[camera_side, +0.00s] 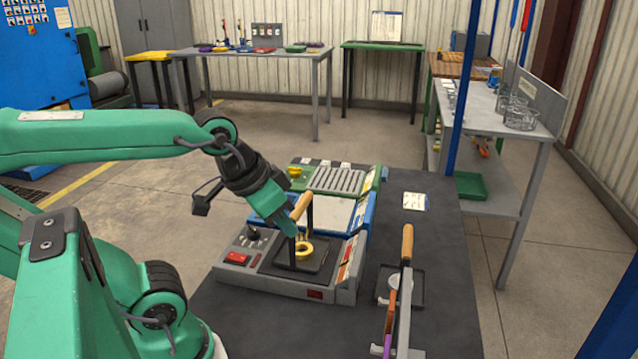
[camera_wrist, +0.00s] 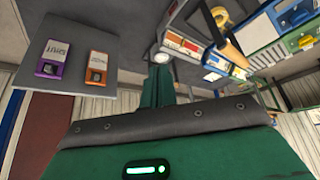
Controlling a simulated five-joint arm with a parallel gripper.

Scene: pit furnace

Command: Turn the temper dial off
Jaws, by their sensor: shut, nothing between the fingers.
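Three units stand in a row on the dark bench. I cannot read which dial is labelled temper. A black dial (camera_side: 253,233) is on the near grey unit (camera_side: 335,293), left of its dark recess. A yellow dial (camera_side: 294,171) is on the far green unit (camera_side: 322,180); it also shows in the wrist view (camera_wrist: 307,41). A dark dial on the blue unit shows in the wrist view (camera_wrist: 298,15). My gripper (camera_side: 289,230) is shut and empty above the grey unit, right of its black dial; its green fingers (camera_wrist: 158,85) show in the wrist view.
A wooden handle (camera_side: 301,207) stands close to my gripper, and a yellow ring (camera_side: 303,250) sits in the recess below. A red switch (camera_side: 236,258) is on the grey unit. An upright wooden-handled tool (camera_side: 407,245) stands right of the units.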

